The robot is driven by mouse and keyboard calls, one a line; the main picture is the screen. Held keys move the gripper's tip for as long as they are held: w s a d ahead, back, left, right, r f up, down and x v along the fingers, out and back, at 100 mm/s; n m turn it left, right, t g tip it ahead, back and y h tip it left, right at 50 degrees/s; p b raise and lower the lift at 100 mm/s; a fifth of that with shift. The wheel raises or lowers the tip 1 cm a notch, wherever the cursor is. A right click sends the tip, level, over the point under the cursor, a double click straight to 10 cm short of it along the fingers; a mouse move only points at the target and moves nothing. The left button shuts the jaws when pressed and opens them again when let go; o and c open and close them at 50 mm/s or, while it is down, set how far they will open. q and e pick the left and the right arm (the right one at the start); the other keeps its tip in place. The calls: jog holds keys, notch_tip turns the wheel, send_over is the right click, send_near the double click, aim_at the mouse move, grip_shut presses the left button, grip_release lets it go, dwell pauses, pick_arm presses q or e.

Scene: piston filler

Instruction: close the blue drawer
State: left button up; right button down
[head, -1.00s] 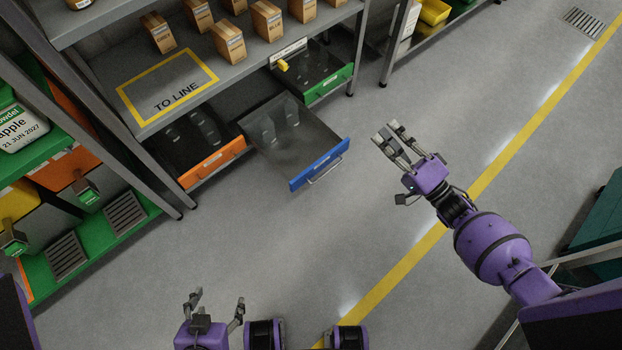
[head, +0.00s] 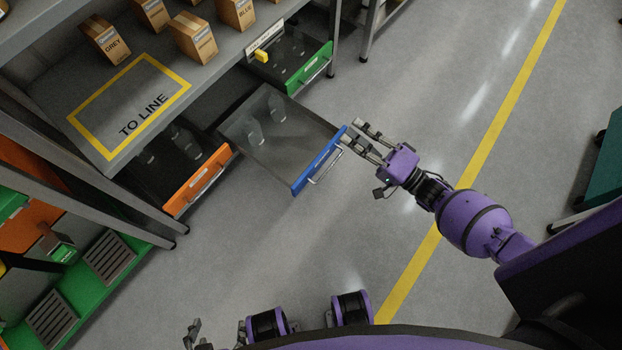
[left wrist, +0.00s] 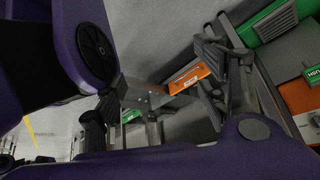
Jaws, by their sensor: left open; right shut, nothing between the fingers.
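The blue drawer (head: 318,162) is pulled out from under the shelf, with its blue front and handle standing well ahead of the shelf edge. Its grey tray shows two pale shapes inside. My right gripper (head: 352,132) is shut and empty, its fingertips right at the far right end of the blue front; I cannot tell whether they touch it. My left gripper (head: 192,334) is open and empty low at the bottom edge, well away from the drawer and partly cut off.
An orange-fronted drawer (head: 198,181) is left of the blue one, and a green-fronted drawer (head: 312,70) is to its right. Small boxes stand on the shelf above. A green rack (head: 88,285) stands at lower left. The grey floor before the drawers is clear.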

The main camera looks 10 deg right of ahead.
notch_tip(320, 180, down, 11)
jog(key=s+b, duration=0.2)
jog(key=b, duration=0.4)
jog(key=m+g+h+b, duration=0.1)
jog(key=m+h+b, duration=0.1)
jog(key=b, duration=1.6)
send_near(314, 182)
notch_tip(314, 182, up, 3)
jog(key=s+d, duration=0.2)
jog(key=s, duration=0.1)
jog(key=b+x, duration=0.2)
jog(key=x, duration=1)
jog(key=shift+d, duration=0.1)
jog(key=shift+w+a, duration=0.45)
jog(key=shift+w, duration=0.05)
pick_arm(q)
notch_tip(314, 182, down, 26)
jog(key=m+g, duration=0.1)
jog(key=shift+w+a+g, duration=0.25)
jog(key=shift+w+g, duration=0.05)
jog(key=shift+w, duration=0.05)
pick_arm(e)
jog(key=shift+w+r, duration=0.1)
pick_arm(q)
jog(key=shift+s+f, duration=0.1)
jog(key=shift+s, duration=0.1)
pick_arm(e)
jog(key=shift+a, duration=0.1)
